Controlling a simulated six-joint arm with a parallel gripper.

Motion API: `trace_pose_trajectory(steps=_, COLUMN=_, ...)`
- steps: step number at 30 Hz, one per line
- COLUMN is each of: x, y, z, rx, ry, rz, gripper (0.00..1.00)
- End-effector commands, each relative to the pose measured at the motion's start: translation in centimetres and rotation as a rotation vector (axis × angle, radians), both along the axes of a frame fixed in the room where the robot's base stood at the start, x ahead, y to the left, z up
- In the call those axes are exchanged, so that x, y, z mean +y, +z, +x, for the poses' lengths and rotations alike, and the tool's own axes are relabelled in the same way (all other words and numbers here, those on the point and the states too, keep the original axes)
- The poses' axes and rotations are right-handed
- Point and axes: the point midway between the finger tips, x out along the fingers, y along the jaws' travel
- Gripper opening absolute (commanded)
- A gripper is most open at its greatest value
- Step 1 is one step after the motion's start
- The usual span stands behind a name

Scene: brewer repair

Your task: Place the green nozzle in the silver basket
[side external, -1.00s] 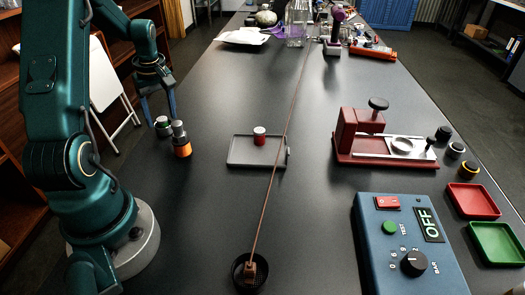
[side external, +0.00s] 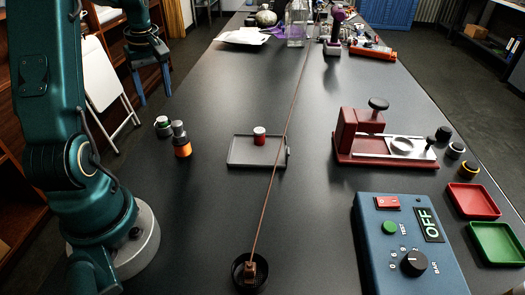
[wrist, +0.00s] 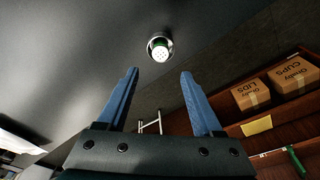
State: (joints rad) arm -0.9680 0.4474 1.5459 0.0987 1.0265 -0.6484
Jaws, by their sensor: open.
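The green nozzle (side external: 162,126) stands upright on the dark table at the left, behind an orange cylinder with a grey top. In the wrist view, a round piece with a green band and a white perforated face (wrist: 161,49) sits just beyond the fingers, with a silver rim around it. My gripper (side external: 156,98) is open and empty, above and apart from the green nozzle. Its two blue fingers also show in the wrist view (wrist: 160,73). A silver ring (side external: 402,145), which may be the silver basket, lies in the red fixture (side external: 358,135) at the right.
The orange cylinder (side external: 182,148) stands close to the nozzle. A grey tray (side external: 240,158) holds a red-and-white piece (side external: 259,135). A long rod rises from a black cup (side external: 238,275). A blue control box (side external: 385,255) and red and green trays (side external: 473,200) are at the right.

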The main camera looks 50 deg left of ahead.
Motion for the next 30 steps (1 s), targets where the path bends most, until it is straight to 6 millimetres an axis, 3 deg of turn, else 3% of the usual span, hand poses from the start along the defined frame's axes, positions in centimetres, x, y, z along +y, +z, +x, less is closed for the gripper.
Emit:
trace_pose_trajectory(steps=10, x=-0.1, y=0.6, z=0.1, rx=0.001, ry=-0.004, rz=-0.001, gripper=0.68)
trace_pose_trajectory(steps=14, x=-1.3, y=2.1, z=1.9, rx=-0.028, ry=-0.07, rz=0.036, gripper=0.68)
trace_pose_trajectory(steps=17, x=-4.3, y=4.6, z=3.9, rx=-0.07, ry=-0.173, rz=0.081, gripper=0.68)
trace_pose_trajectory(steps=22, x=-11.9, y=8.3, z=5.4, rx=-0.149, ry=-0.432, rz=0.14, gripper=0.68)
trace_pose_trajectory(steps=26, x=-17.6, y=9.8, z=4.7, rx=-0.202, ry=-0.654, rz=0.172, gripper=0.68)
trace_pose_trajectory(steps=30, x=-22.9, y=10.4, z=2.6, rx=-0.255, ry=-0.907, rz=0.203, gripper=0.68)
